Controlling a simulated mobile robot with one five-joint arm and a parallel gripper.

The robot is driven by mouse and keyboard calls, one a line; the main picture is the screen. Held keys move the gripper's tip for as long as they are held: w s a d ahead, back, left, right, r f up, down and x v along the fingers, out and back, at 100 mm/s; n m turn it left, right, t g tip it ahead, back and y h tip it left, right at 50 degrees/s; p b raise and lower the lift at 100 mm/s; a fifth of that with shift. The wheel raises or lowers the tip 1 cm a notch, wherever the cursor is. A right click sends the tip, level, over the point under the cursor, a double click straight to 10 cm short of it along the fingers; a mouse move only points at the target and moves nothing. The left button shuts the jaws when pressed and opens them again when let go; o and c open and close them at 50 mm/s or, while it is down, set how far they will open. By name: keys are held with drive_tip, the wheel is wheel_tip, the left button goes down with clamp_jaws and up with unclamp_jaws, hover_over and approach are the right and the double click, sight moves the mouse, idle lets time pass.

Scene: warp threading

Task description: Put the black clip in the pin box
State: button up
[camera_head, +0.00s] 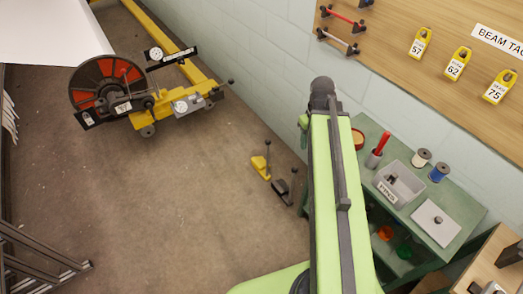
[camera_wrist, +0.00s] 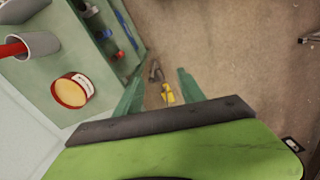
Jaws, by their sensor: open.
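The pin box (camera_head: 407,187) is a grey open box with a white label on its front, on the green bench in the head view. A small dark thing shows inside it, too small to name. I cannot pick out the black clip with certainty. A small dark object (camera_head: 438,220) sits on a pale plate right of the box; I cannot tell what it is. In the wrist view my gripper (camera_wrist: 158,92) has its two green fingers apart, with floor visible between them and nothing held.
A grey cup with a red object (camera_head: 374,158), thread spools (camera_head: 421,158) and a red-rimmed dish (camera_wrist: 71,90) stand on the bench. Yellow (camera_head: 260,167) and black (camera_head: 281,187) levered pieces are on the floor. A yellow wheeled machine (camera_head: 165,105) stands left; the floor between is clear.

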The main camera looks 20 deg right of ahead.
drive_tip(key=w+a+m, duration=0.1)
drive_tip(key=a, duration=2)
drive_tip(key=shift+w+a, duration=0.25)
drive_tip(key=shift+w, duration=0.05)
